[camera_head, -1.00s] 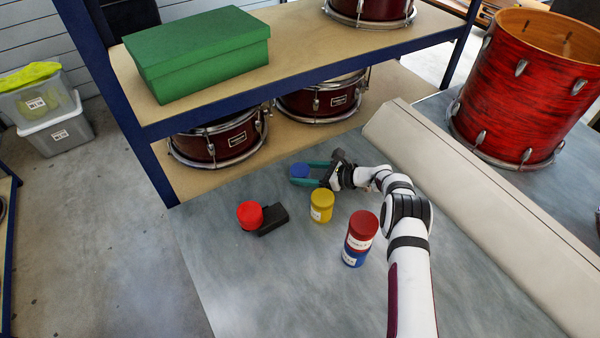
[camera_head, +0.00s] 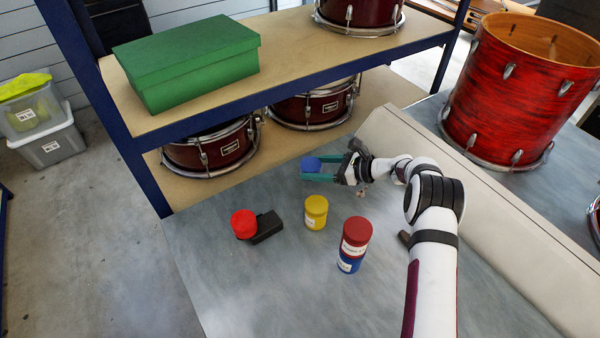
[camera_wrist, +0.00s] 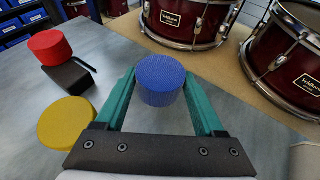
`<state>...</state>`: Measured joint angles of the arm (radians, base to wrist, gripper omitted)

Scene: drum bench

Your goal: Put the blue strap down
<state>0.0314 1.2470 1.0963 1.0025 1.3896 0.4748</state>
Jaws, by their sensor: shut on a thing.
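The blue strap (camera_head: 311,164) shows as a small rolled blue cylinder. My gripper (camera_head: 312,169) is shut on it, with one teal finger on each side. In the wrist view the blue strap (camera_wrist: 160,80) sits upright between the fingertips, above the grey bench top. The gripper is at the bench's back part, close to the shelf edge. I cannot tell how high the strap is above the bench.
A yellow roll (camera_head: 316,212) stands nearest, in front of the gripper. A red roll (camera_head: 244,224) sits against a black block (camera_head: 267,227). A red-over-blue stack (camera_head: 354,244) stands further forward. Drums (camera_head: 315,104) sit on the shelf behind. The bench's front is clear.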

